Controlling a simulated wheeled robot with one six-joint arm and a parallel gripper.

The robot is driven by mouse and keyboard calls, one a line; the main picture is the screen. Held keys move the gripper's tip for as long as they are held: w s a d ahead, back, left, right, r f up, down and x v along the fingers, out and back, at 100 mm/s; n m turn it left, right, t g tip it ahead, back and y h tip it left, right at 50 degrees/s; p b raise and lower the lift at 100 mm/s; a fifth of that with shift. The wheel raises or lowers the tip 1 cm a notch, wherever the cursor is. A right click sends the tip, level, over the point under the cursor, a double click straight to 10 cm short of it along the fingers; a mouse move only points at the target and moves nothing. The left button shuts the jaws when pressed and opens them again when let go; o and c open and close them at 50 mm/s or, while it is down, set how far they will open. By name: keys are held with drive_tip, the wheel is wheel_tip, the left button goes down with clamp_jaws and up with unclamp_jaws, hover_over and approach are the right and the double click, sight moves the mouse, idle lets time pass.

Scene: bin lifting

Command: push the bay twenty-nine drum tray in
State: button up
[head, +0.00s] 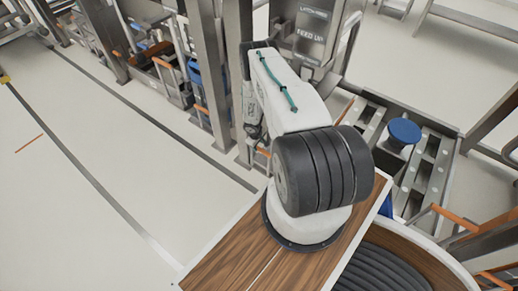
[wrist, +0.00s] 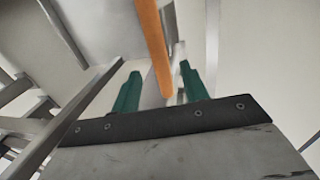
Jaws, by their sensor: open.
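My gripper (wrist: 160,72) shows in the wrist view as two green fingers, spread apart. An orange handle bar (wrist: 152,40) runs lengthwise between and beyond the fingers; I cannot tell whether they touch it. Grey metal framing and a pale panel lie around the bar. In the head view my arm hides the gripper. Several bays with orange-handled trays (head: 166,63) line the left row. No bay number is readable, so I cannot tell which tray is bay twenty-nine.
A blue drum (head: 195,72) stands among the left bays. A blue-topped object (head: 404,130) sits on metal rails at the right. Steel posts (head: 208,75) rise close to my arm. The pale floor (head: 80,120) at left is open, with dark lines.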

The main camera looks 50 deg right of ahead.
sight(259, 149)
drive_tip(key=shift+d+f, duration=0.25)
drive_tip(key=shift+f, duration=0.85)
drive_tip(key=shift+d+f, duration=0.2)
drive_tip(key=shift+f, duration=0.9)
